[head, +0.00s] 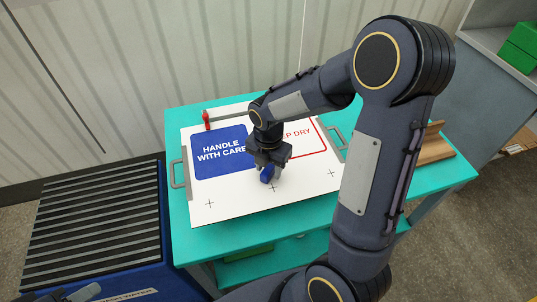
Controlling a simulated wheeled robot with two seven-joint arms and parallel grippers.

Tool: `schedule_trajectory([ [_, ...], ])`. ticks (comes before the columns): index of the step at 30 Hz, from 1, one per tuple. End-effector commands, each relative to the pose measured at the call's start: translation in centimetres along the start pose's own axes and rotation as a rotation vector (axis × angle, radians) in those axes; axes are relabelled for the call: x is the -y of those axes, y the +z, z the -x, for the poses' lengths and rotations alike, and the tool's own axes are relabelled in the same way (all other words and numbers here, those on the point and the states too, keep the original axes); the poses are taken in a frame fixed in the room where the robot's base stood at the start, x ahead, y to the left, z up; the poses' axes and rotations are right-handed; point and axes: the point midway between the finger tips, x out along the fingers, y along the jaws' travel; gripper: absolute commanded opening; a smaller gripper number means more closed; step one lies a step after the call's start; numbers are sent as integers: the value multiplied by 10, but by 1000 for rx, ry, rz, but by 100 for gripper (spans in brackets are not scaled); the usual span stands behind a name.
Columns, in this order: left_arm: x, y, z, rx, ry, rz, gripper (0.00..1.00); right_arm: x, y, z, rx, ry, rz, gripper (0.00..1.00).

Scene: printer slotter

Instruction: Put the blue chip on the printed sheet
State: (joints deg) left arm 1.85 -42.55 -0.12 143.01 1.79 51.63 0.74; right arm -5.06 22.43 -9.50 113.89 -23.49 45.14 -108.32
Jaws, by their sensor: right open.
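The printed sheet (230,205) is a white board lying on the turquoise table. It bears a blue "HANDLE WITH CARE" panel, a red-outlined "KEEP DRY" panel and black cross marks. The small blue chip (267,174) is at the sheet's lower middle, just above a cross mark in the picture. My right gripper (268,165) is open, pointing down right over the chip, with the fingers close to it. I cannot tell whether they touch it, or whether the chip rests fully on the sheet. Part of my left gripper (78,293) shows at the bottom left corner, away from the sheet; its jaws are unclear.
The turquoise table (200,248) has metal side handles (179,174) and a red-ended bar (207,121) behind the sheet. A dark ribbed surface (95,225) on a blue base stands at left. A wooden block (434,150) lies at right. My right arm hides part of the table.

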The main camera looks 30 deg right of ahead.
Motion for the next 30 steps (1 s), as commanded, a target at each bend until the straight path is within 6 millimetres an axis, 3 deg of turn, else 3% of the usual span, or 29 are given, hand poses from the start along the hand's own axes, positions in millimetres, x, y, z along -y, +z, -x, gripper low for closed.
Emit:
schedule_trajectory([
  [12,-1,-1,2,0,0,0,41,-1,0,86,3,6,0,43],
  [21,-1,-1,2,1,0,0,41,3,-2,117,-4,13,-40,43],
  [23,-1,-1,2,0,0,0,41,10,-6,122,-13,36,-123,43],
  [26,-1,-1,2,1,0,0,41,30,-18,134,-51,104,-388,43],
  [30,-1,-1,2,0,0,0,41,68,-49,148,-174,220,-938,43],
])
